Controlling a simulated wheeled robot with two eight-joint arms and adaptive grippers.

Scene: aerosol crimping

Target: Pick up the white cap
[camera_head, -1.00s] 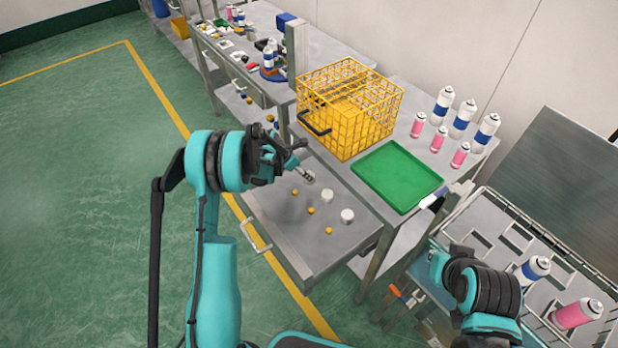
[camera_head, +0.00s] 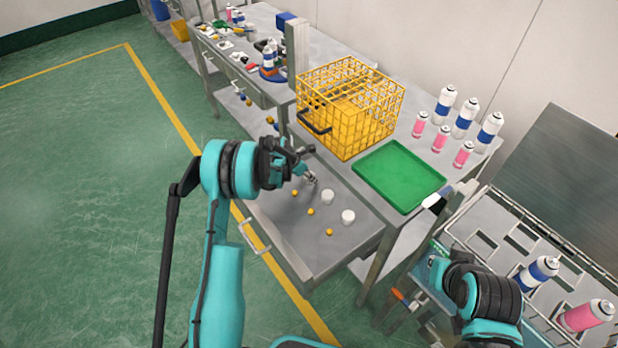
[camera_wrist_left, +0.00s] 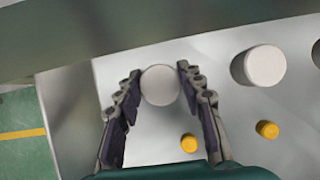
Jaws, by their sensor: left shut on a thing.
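My left gripper (camera_head: 311,179) is low over the open drawer on the left side of the bench. In the left wrist view its fingers (camera_wrist_left: 159,88) are shut on a white cap (camera_wrist_left: 160,85), seen as a round top between the fingertips. In the head view that cap is mostly hidden by the gripper. A second white cap (camera_head: 327,197) stands close beside the gripper, and a third white cap (camera_head: 348,217) stands farther right. The second also shows in the left wrist view (camera_wrist_left: 265,65). My right arm is at the lower right; its fingers cannot be made out.
Several small yellow caps, one (camera_head: 329,232) near the front, lie in the drawer (camera_head: 300,245). A yellow wire basket (camera_head: 350,105) and a green tray (camera_head: 398,176) stand on the bench above. Several spray cans (camera_head: 465,118) stand behind the tray. The drawer's front area is clear.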

